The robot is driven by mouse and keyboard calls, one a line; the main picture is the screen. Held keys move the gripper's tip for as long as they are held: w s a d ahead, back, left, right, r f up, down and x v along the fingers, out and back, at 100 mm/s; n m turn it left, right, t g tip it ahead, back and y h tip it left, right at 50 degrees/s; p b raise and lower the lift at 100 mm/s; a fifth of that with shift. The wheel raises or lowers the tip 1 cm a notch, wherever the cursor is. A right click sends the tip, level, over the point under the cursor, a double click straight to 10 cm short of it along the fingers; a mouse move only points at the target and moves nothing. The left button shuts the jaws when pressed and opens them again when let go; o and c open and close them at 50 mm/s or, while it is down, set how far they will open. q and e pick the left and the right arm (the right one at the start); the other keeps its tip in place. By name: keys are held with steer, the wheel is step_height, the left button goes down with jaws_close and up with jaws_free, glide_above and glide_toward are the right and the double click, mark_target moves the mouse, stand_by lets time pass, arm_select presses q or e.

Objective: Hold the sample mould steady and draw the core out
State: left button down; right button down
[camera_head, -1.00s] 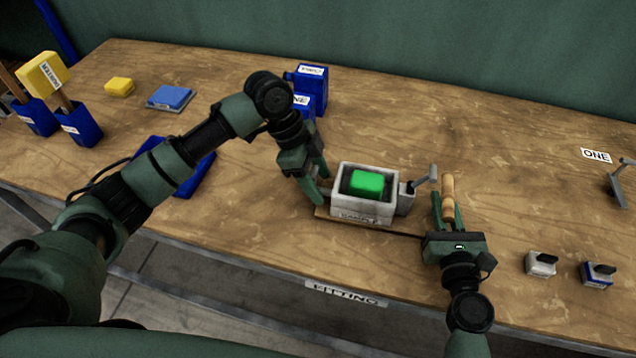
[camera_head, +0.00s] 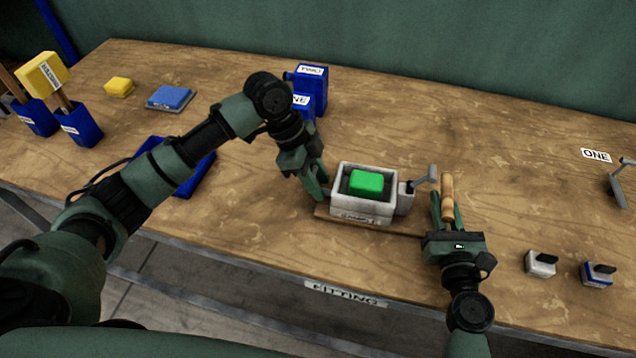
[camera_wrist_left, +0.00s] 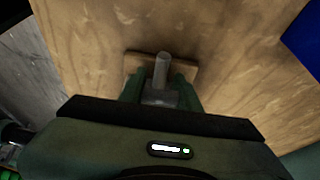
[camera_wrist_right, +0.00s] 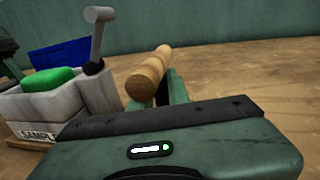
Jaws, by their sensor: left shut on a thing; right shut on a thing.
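The sample mould (camera_head: 362,209) is a pale grey open box with a green block (camera_head: 366,183) in its top. It sits on a thin wooden board at the table's front; its label shows in the right wrist view (camera_wrist_right: 40,133). My left gripper (camera_head: 318,192) is at the mould's left end, shut on a small grey post (camera_wrist_left: 161,70) above the board. A grey crank lever (camera_head: 426,180) is on the mould's right end. My right gripper (camera_head: 446,212) is shut on a wooden handle (camera_head: 447,185) right of the mould. I cannot tell what the handle joins to.
Blue boxes (camera_head: 312,80) stand behind the mould. A blue tray (camera_head: 190,182) lies under my left arm. The table's back right is mostly clear.

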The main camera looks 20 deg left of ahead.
arm_select(q)
steer(key=shift+a, duration=0.25)
arm_select(e)
steer(key=shift+d, duration=0.1)
arm_select(q)
steer(key=shift+a, duration=3.3)
steer(key=shift+s+a, duration=0.1)
steer(key=shift+a, duration=0.15)
steer(key=c, duration=0.9)
jaws_free()
steer(key=shift+d, duration=0.1)
steer(key=v, duration=1.2)
steer(key=shift+d+r, duration=0.1)
steer(key=shift+d, duration=0.05)
